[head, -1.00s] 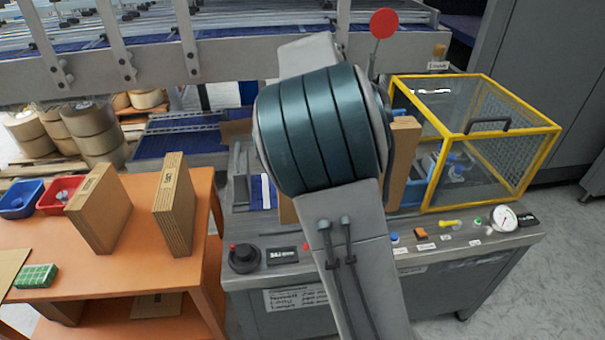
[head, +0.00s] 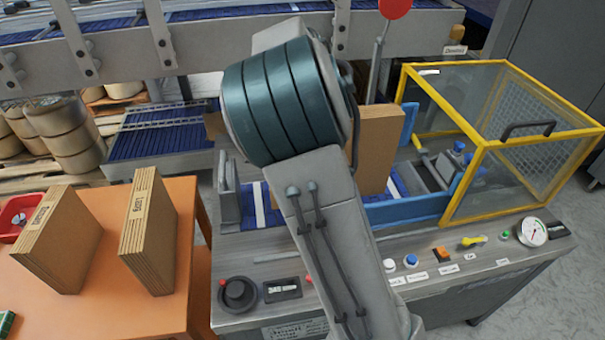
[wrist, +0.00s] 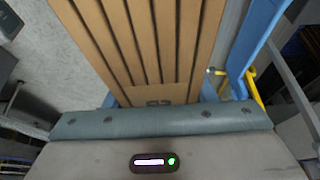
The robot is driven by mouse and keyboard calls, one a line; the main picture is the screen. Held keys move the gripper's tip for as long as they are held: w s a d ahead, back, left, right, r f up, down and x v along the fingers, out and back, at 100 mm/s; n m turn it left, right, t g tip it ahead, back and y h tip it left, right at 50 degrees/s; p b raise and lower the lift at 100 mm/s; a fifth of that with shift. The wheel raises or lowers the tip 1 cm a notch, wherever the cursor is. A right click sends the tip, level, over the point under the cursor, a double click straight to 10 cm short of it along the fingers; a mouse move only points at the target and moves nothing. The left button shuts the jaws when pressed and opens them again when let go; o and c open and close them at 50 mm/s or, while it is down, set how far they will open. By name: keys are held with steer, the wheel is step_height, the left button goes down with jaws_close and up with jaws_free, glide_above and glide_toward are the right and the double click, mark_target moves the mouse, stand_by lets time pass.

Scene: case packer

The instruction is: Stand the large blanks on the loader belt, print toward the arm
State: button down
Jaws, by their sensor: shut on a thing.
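My gripper (wrist: 160,124) is shut on a stack of brown cardboard blanks (wrist: 150,45), whose several parallel edges fill the upper wrist view. A small dark print mark shows on the stack close to the gripper. In the head view my arm hides the fingers; a brown stack (head: 378,150) stands upright behind the arm, over the blue loader belt (head: 262,205). Whether its base touches the belt is hidden. Two more brown stacks, the left one (head: 60,240) and the right one (head: 150,230), stand on the orange table with printed labels on their narrow edges.
The yellow-framed clear guard (head: 500,130) stands right of the belt. A blue plate (head: 408,125) is just right of the brown stack, and a grey upright plate (head: 229,195) is at the belt's left. Knobs and a gauge (head: 531,232) line the front panel.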

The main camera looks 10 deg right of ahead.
steer(key=w+a+f+p, duration=0.4)
steer(key=w+a+f, duration=0.1)
steer(key=w+f, duration=0.4)
steer(key=shift+w+a+f, duration=0.15)
steer(key=shift+w+f, duration=0.25)
steer(key=shift+f, duration=0.35)
steer(key=shift+f, duration=0.15)
steer(key=c, duration=0.6)
jaws_free()
